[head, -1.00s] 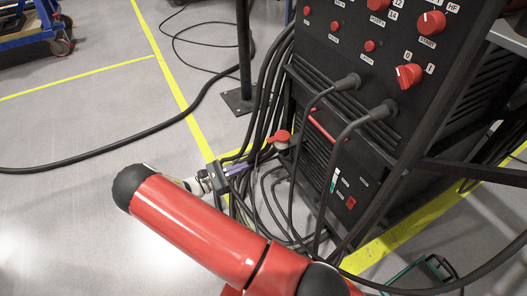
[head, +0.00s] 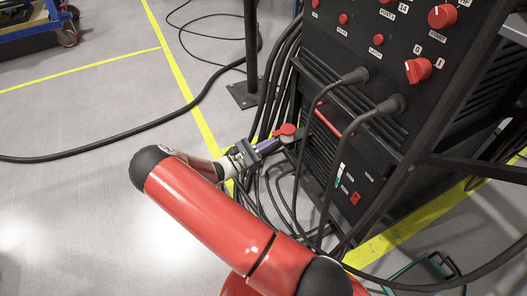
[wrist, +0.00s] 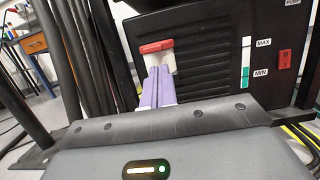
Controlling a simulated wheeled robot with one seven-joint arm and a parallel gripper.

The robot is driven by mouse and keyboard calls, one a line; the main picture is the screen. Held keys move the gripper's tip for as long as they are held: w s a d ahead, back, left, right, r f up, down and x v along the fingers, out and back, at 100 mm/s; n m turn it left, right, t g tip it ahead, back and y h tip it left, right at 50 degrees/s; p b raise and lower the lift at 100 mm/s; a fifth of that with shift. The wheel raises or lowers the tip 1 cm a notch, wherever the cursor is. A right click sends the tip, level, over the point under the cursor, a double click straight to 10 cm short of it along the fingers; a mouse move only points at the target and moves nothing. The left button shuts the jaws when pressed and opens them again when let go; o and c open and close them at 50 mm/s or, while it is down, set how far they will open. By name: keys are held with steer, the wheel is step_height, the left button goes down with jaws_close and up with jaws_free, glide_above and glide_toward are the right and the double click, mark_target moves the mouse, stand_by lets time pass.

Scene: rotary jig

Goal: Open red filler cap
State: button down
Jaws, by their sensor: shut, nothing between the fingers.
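The red filler cap (head: 286,130) sits low on the left side of the black machine in the head view. In the wrist view the cap (wrist: 156,47) is a red top on a pale neck, just beyond the fingertips. My gripper (head: 274,144) has purple fingers, which are shut together with nothing between them. In the wrist view the fingers (wrist: 157,70) point at the neck below the red top and hide part of it. I cannot tell whether the fingertips touch it.
The black machine (head: 400,150) carries red knobs and two plugged cables. A level gauge (wrist: 246,62) is right of the cap. Thick black cables (wrist: 85,55) hang close on the left, beside a dark post (head: 250,60). The grey floor at left is mostly clear.

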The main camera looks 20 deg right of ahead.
steer(key=shift+r, duration=0.55)
steer(key=shift+r+p, duration=0.15)
steer(key=shift+p, duration=0.15)
steer(key=shift+r+y+p, duration=0.25)
steer(key=shift+y+p, duration=0.15)
steer(key=shift+p, duration=0.05)
